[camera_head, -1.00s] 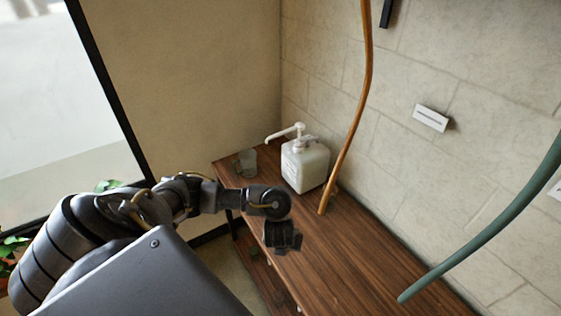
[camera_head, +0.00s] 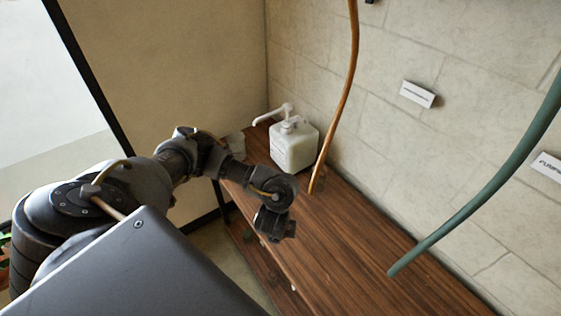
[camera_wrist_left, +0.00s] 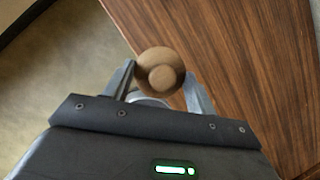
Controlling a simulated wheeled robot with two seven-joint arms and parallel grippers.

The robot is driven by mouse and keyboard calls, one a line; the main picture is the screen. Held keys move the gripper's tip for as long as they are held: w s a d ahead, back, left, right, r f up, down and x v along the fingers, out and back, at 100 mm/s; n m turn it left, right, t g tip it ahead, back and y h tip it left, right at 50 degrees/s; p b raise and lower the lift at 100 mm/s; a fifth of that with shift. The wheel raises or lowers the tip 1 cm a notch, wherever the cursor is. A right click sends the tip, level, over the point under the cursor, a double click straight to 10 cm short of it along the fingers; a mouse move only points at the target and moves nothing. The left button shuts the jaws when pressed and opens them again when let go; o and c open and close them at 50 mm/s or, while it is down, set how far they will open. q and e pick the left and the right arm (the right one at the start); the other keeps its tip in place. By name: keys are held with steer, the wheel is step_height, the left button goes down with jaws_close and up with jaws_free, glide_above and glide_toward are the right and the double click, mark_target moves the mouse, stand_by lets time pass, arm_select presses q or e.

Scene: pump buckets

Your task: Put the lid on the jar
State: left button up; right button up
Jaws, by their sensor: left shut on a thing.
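My left gripper (camera_head: 276,228) hangs over the front edge of the wooden shelf in the head view. In the left wrist view, its two fingers (camera_wrist_left: 160,84) are shut on a round brown lid (camera_wrist_left: 161,76) with a raised knob, seen from above. A pale patch just below the lid is too small to identify. No jar is clearly visible. A small clear glass vessel (camera_head: 236,145) stands at the far left end of the shelf, partly hidden behind my left arm; I cannot tell whether it is the jar. My right gripper is out of view.
A white pump bottle (camera_head: 294,147) stands at the back of the wooden shelf (camera_head: 345,240). An orange-brown hose (camera_head: 340,95) and a green hose (camera_head: 480,190) hang in front of the stone wall. The shelf's middle and right are clear.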

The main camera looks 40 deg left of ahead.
arm_select(q)
steer(key=shift+d, duration=0.15)
steer(key=n+b, duration=0.1)
steer(key=d+f+n+y+b, duration=0.1)
steer(key=shift+d+f+n+g, duration=0.15)
steer(key=shift+n+g, duration=0.15)
steer(key=shift+n, duration=0.1)
steer(key=s+d+n+g+h+b, duration=0.1)
steer(key=n+b, duration=0.3)
steer(key=n, duration=0.5)
steer(key=s+d+f+n+g+h+b, duration=0.1)
steer(key=s+d+n+g+b, duration=0.1)
steer(key=n, duration=0.7)
steer(key=s+d+f+n+g+h+b, duration=0.1)
steer(key=s+d+n+g+b, duration=0.1)
steer(key=n+g+b, duration=0.3)
steer(key=d+n+b, duration=0.1)
steer(key=n, duration=0.3)
steer(key=shift+s+f, duration=0.15)
steer(key=shift+s, duration=0.05)
